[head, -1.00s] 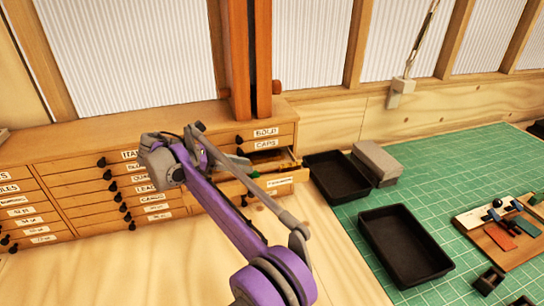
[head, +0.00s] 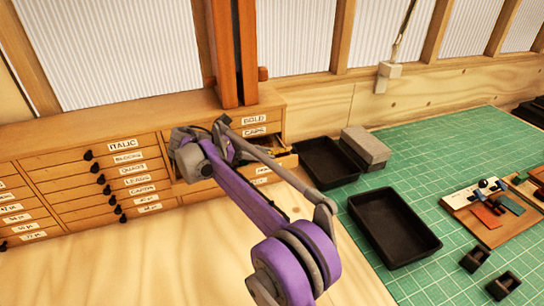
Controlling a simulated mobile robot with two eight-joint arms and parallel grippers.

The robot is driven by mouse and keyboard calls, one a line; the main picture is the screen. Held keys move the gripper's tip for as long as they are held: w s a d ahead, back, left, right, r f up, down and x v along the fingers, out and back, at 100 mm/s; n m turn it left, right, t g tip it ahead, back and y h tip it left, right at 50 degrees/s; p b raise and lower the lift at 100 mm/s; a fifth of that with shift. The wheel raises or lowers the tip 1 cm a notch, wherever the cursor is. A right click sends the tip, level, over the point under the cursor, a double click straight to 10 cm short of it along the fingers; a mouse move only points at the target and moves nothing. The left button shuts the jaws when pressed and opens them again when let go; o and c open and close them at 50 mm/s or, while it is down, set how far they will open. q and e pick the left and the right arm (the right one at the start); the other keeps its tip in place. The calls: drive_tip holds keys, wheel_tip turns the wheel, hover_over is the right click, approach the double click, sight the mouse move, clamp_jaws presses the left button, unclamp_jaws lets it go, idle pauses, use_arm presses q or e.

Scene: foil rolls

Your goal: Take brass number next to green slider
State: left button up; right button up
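My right gripper (head: 205,150) is at the end of the purple arm, in front of the wooden drawer cabinet (head: 140,125). Its fingers are hard to make out, so I cannot tell if it is open or shut. Just right of it a small drawer (head: 284,163) stands open below the CAPS label, largely covered by my arm. I cannot make out a brass number. A small teal-green piece (head: 510,204), possibly the green slider, lies on a wooden board on the green mat at the right. My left gripper is not in view.
Two black trays (head: 396,228) (head: 326,163) and a grey block (head: 365,148) lie on the green cutting mat (head: 440,160). A board with a red piece (head: 485,216) and small dark blocks (head: 475,258) are at the right. The wooden worktop (head: 120,270) in front is clear.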

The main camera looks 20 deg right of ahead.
drive_tip(key=shift+d+f, duration=0.1)
drive_tip(key=shift+d, duration=0.15)
clamp_jaws()
